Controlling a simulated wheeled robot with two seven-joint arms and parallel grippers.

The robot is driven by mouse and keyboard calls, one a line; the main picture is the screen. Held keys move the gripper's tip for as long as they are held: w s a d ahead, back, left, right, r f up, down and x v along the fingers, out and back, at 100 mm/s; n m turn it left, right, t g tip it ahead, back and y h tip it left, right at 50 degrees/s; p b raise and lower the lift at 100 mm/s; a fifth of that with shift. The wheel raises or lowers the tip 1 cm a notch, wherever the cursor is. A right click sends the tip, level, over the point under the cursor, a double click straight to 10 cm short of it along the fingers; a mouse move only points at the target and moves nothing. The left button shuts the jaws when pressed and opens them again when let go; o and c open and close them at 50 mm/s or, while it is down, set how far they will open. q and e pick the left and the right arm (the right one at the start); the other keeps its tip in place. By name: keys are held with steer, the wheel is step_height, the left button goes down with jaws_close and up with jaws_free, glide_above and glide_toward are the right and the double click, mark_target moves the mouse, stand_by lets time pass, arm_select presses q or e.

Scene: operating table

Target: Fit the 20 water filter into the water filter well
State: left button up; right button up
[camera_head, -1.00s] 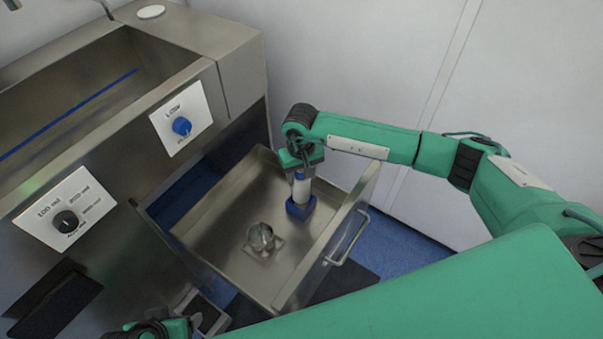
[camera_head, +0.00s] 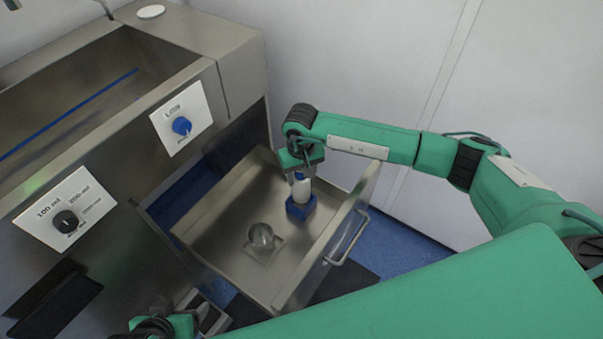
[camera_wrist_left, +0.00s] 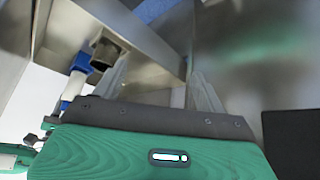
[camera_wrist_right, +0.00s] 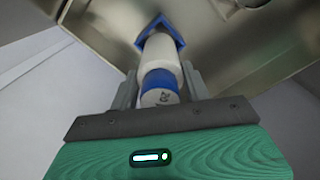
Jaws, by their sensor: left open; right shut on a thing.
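The water filter is a white cylinder (camera_head: 301,190) with a blue, marked end (camera_wrist_right: 159,88). My right gripper (camera_head: 299,172) is shut on its upper end from above. The filter stands about upright, its lower end at a blue square base (camera_head: 300,209) in the open drawer; I cannot tell whether they are joined. A round metal cup-like fitting (camera_head: 262,237), which looks like the well, is on the drawer floor to the left, apart from the filter. My left gripper (camera_wrist_left: 160,85) is open and empty, low at the front left, with the filter (camera_wrist_left: 73,88) beyond it.
The steel drawer (camera_head: 215,235) has raised walls and a handle (camera_head: 347,240) on its right front. The steel cabinet (camera_head: 120,150) with two dial plates stands left. Drawer floor around the metal fitting is clear. A white wall is behind.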

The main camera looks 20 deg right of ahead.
mark_target(301, 186)
arm_select(q)
steer(key=shift+w+d+f+t+h+b, duration=0.25)
steer(key=shift+w+d+t, duration=0.15)
steer(key=shift+d, duration=0.1)
steer(key=shift+w+d+f+t+h+b, duration=0.15)
steer(key=shift+w+d+t+b, duration=0.1)
steer(key=shift+d+t, duration=0.2)
arm_select(e)
steer(key=shift+f, duration=0.55)
arm_select(q)
steer(key=shift+w+d+t+h+b, duration=0.3)
steer(key=shift+w+d+t+b, duration=0.1)
steer(key=shift+d, duration=0.3)
steer(key=shift+w+d+t+h+b, duration=0.25)
steer(key=shift+d+t+h, duration=0.1)
steer(key=shift+d, duration=0.35)
arm_select(e)
steer(key=shift+f, duration=0.75)
arm_select(q)
steer(key=shift+w+d+m+t+h+b, duration=0.15)
steer(key=shift+w+d+t+h+b, duration=0.15)
steer(key=shift+d, duration=0.2)
steer(key=shift+w+d+m+t+h+b, duration=0.1)
steer(key=shift+d+m+t+b, duration=0.1)
steer(key=shift+d+t, duration=0.25)
arm_select(e)
steer(key=shift+f, duration=0.55)
